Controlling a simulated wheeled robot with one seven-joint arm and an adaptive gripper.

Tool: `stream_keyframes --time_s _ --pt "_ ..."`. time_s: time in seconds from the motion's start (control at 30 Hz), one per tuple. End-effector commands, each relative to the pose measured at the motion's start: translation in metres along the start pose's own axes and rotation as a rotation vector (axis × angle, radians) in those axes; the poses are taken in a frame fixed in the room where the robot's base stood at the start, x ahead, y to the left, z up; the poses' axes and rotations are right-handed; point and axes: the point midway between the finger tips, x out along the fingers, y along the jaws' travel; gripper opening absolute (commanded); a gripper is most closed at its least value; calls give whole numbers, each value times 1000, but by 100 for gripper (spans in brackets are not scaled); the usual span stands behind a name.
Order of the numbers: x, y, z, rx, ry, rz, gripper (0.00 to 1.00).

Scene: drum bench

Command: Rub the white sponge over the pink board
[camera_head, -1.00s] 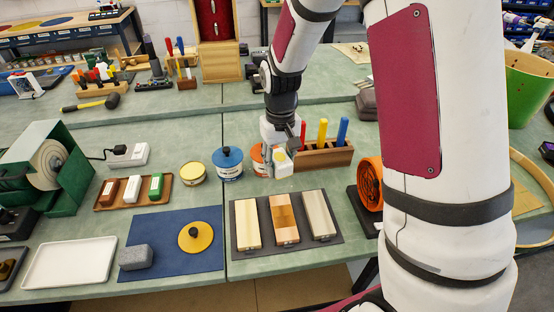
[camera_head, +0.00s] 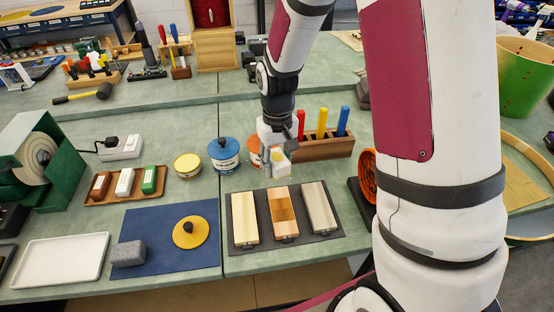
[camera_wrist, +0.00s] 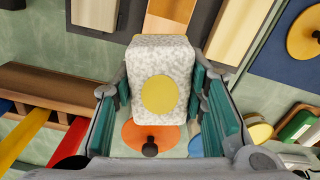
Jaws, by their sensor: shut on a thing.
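My gripper (camera_head: 277,156) is shut on the white sponge (camera_head: 281,168), held between the two fingers. In the wrist view the sponge (camera_wrist: 160,60) is a speckled white block with a yellow disc on the side facing the camera. The pinkish middle board (camera_head: 282,229), with a browner patch across it, lies on a dark tray (camera_head: 264,241) between a cream board (camera_head: 244,219) and a greyish board (camera_head: 317,209). The sponge is behind these boards in the head view, apart from them. The pinkish board's end (camera_wrist: 167,17) shows beyond the sponge in the wrist view.
A wooden holder with colored handles (camera_head: 325,148) stands close right of my gripper. A blue-lidded tin (camera_head: 223,160) and an orange-lidded tin (camera_head: 254,153) stand to the left. A blue mat (camera_head: 150,223) with a grey block (camera_head: 128,254) and yellow disc (camera_head: 190,236) lies left of the tray.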

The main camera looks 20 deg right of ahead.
Motion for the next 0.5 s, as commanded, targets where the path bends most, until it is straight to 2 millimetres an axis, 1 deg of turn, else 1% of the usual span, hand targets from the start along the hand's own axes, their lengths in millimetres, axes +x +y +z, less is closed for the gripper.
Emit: stream_keyframes --time_s 0.5 --pt "22 0 -1 0 0 0 14"
